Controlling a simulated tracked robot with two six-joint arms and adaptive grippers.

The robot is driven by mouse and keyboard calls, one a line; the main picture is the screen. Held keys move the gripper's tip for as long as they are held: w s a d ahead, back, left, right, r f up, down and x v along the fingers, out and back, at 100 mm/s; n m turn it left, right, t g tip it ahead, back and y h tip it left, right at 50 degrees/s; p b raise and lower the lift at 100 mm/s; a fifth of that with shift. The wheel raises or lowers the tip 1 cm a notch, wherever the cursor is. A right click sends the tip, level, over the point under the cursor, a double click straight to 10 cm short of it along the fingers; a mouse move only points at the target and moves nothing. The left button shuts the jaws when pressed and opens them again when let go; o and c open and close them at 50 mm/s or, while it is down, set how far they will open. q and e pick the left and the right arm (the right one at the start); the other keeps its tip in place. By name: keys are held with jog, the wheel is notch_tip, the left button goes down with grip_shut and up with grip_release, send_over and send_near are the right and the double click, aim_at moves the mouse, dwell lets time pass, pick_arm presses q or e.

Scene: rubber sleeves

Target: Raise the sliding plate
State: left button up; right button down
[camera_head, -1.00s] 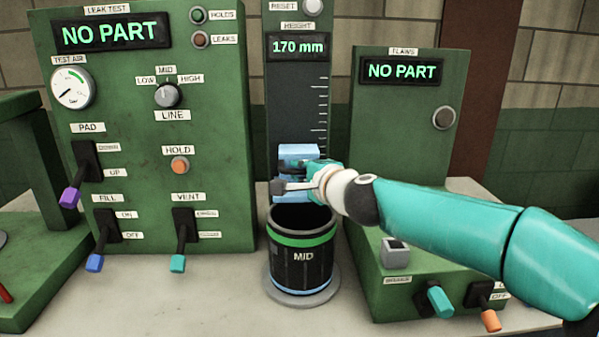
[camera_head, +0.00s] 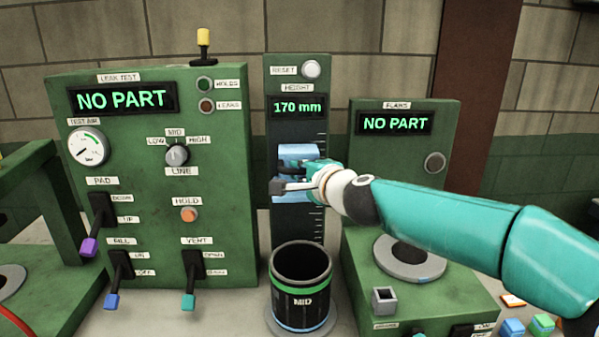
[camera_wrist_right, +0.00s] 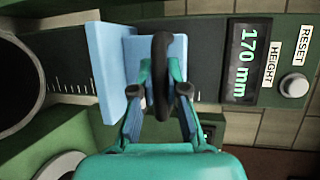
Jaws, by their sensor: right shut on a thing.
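The light blue sliding plate (camera_head: 299,152) sits on the dark upright scale of the height gauge (camera_head: 296,75). My right gripper (camera_head: 290,182) is shut on the plate's black handle. In the right wrist view the handle (camera_wrist_right: 162,75) lies between the two fingertips (camera_wrist_right: 160,92), with the blue plate (camera_wrist_right: 108,70) behind it. The plate is above the black open-topped sleeve (camera_head: 302,287), which has a green band and the label MID, with a clear gap between them. The height display (camera_head: 298,107) reads 170 mm. My left gripper is not in view.
The leak test panel (camera_head: 150,200) with levers stands close on the left and reads NO PART. The flaws station (camera_head: 403,160) stands on the right, with a round grey ring (camera_head: 408,277) under my right arm. A reset button (camera_head: 311,69) tops the gauge.

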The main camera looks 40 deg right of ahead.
notch_tip(320, 180, up, 4)
jog(key=p, duration=0.3)
jog(key=shift+r, duration=0.25)
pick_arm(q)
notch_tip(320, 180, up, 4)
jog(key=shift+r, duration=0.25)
pick_arm(e)
jog(key=c, duration=1.2)
grip_release()
jog(key=shift+s, duration=0.1)
jog(key=shift+s, duration=0.2)
jog(key=v, duration=1.1)
jog(key=shift+s+a, duration=0.1)
jog(key=shift+s, duration=0.1)
